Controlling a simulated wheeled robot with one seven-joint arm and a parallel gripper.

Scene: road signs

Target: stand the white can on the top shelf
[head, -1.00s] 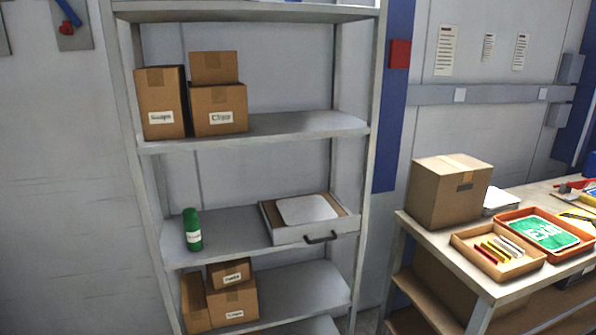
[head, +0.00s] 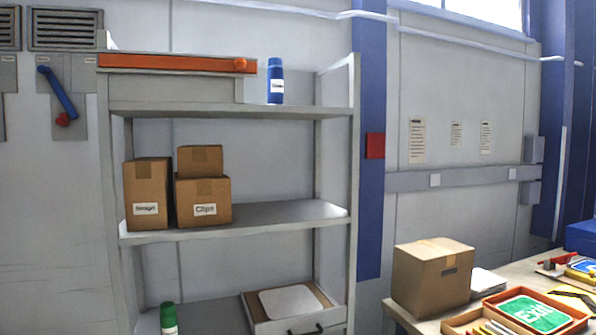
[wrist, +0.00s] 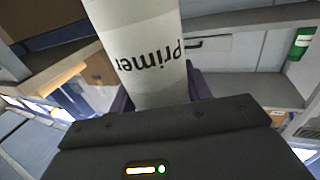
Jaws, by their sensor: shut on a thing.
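In the wrist view, my gripper (wrist: 160,98) is shut on a white can (wrist: 143,50) whose label reads "Primer". The can's far end runs out of the top of that view. Neither the gripper nor the white can shows in the head view. The top shelf (head: 300,112) is in the head view, at the upper part of the grey rack. A blue can (head: 276,82) stands upright on it right of the middle. A long orange and grey box (head: 170,85) takes up its left part.
The top shelf is bare right of the blue can. Cardboard boxes (head: 147,195) stand on the shelf below. A green can (head: 168,318) and an open drawer-like tray (head: 325,318) are lower down. A workbench with a carton (head: 432,278) stands at the right.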

